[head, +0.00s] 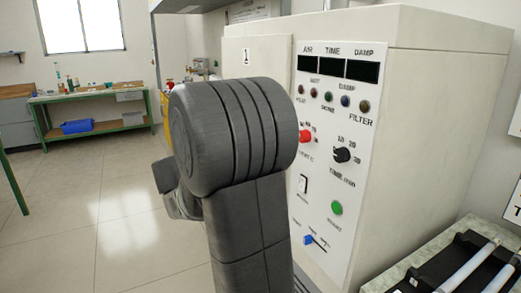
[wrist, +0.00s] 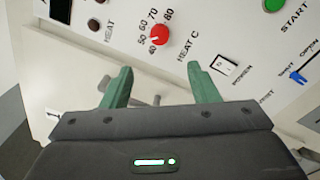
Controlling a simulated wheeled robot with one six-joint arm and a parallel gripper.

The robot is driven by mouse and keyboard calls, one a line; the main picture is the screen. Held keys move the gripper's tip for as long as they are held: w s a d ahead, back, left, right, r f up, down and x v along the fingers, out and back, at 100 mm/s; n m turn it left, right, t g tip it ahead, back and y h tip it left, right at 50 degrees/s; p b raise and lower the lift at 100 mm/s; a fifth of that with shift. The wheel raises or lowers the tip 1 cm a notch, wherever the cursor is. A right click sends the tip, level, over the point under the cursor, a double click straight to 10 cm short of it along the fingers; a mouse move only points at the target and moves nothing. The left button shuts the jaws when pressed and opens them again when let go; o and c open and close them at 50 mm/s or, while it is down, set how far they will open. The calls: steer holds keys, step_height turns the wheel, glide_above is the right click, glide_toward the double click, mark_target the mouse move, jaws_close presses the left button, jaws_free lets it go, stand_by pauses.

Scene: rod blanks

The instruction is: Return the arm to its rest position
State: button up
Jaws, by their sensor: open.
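My gripper (wrist: 160,85) shows in the wrist view with two green fingers spread apart and nothing between them. It is in front of the control panel of a white machine, below the red heat knob (wrist: 159,35) and left of the power switch (wrist: 224,66). In the head view my grey arm stands up in front of the machine (head: 440,110) and covers part of its panel. The gripper itself is hidden in the head view. I cannot tell whether the fingers touch the machine.
The panel also carries a black time knob (head: 342,155), a green start button (head: 337,208) and a blue slider (head: 308,240). A black rack with pale rods (head: 470,264) lies at the lower right. A green bench (head: 90,97) stands far left, with open floor (head: 90,200) before it.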

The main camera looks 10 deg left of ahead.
stand_by(0.3)
steer(key=x, duration=1.3)
steer(key=shift+w+d+p, duration=0.25)
steer(key=shift+d+p, duration=0.05)
steer(key=shift+p, duration=0.1)
steer(key=shift+s+a+r, duration=0.1)
steer(key=shift+a, duration=0.05)
steer(key=v, duration=1.3)
steer(key=w+d+n+p, duration=0.3)
steer(key=w+d+p, duration=0.4)
steer(key=d, duration=0.3)
steer(key=shift+w+d+r, duration=0.25)
steer(key=shift+w+r, duration=0.2)
steer(key=shift+w, duration=0.15)
steer(key=n+p, duration=0.2)
steer(key=p, duration=0.2)
steer(key=shift+p, duration=0.3)
